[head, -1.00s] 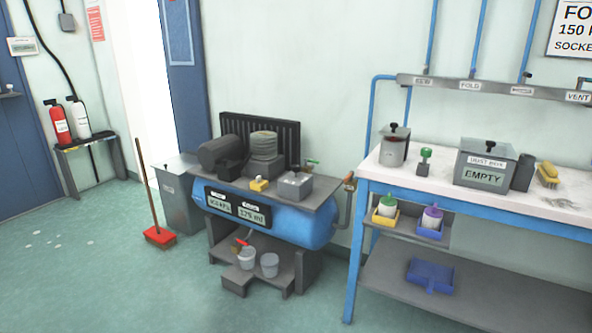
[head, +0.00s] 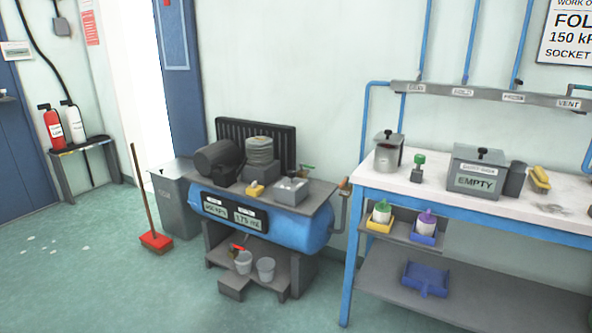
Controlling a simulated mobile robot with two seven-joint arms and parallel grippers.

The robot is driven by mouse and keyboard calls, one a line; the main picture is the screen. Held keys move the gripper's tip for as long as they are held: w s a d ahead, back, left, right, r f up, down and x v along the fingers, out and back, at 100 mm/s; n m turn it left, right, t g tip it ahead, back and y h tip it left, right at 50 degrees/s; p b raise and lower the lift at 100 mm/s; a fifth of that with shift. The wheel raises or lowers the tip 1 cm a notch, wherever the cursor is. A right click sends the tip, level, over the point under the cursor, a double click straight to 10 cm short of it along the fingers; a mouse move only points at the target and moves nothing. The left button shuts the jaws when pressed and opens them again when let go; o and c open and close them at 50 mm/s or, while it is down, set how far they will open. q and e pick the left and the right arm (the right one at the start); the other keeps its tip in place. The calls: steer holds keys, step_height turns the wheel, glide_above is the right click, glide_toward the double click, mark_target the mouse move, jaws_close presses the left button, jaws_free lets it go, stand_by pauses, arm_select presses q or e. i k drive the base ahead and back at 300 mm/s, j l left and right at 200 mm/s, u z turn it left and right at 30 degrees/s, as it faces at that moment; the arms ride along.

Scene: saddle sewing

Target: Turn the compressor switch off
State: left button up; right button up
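The compressor (head: 280,225) is a blue tank with a grey top plate, standing against the wall left of the workbench. Its front has two display panels (head: 232,212); their readings are too small to read surely. A small yellow piece (head: 254,190) sits on the top plate, next to a grey box (head: 291,190); I cannot tell for certain whether either is the switch. Neither of my grippers shows in the head view.
A red broom (head: 156,240) leans near a grey bin (head: 175,200) left of the compressor. Buckets (head: 265,268) stand on the low step below it. The workbench (head: 400,190) is at the right.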

mark_target(291, 174)
steer(key=i+j+z, duration=0.15)
steer(key=i+z, duration=0.25)
steer(key=i+j+z, duration=0.2)
steer(key=z, duration=0.2)
steer(key=i+j+z, duration=0.2)
steer(key=j+z, duration=0.25)
steer(key=l, duration=0.1)
